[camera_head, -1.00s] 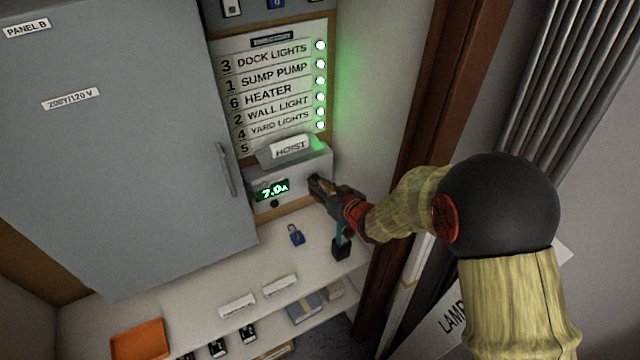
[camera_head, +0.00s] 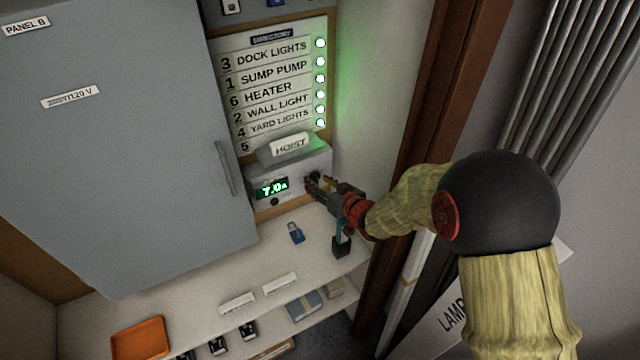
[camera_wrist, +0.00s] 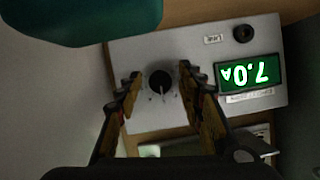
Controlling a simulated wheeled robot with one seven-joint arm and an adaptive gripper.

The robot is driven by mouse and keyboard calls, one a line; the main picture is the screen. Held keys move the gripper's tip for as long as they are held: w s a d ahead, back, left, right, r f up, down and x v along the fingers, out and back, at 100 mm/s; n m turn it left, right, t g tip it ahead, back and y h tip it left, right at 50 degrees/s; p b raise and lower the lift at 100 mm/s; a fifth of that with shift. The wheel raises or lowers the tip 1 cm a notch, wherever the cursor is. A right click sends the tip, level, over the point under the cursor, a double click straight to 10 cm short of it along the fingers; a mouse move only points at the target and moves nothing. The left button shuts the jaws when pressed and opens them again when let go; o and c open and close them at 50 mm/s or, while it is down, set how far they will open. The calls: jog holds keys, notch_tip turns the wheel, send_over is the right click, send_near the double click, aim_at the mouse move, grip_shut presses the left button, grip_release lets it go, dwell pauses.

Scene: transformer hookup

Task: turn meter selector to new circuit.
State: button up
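The selector knob (camera_wrist: 161,82) is a dark round knob with a pale pointer line on the meter face. My gripper (camera_wrist: 167,90) is open, with one finger on each side of the knob in the wrist view and a gap to it on both sides. In the head view my gripper (camera_head: 318,189) is at the right of the meter face.
A HOIST label (camera_head: 290,145) sits on top of the meter. The directory board (camera_head: 272,80) has several lit lamps. A grey panel cabinet (camera_head: 120,140) stands left. A blue padlock (camera_head: 296,233), white strips and an orange tray (camera_head: 140,338) are on the shelf. A brown post (camera_head: 425,130) stands right.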

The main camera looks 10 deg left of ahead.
notch_tip(320, 180, up, 10)
dwell(0.5)
jog(key=shift+o, duration=0.7)
jog(key=shift+f, duration=0.1)
jog(key=shift+s, duration=0.1)
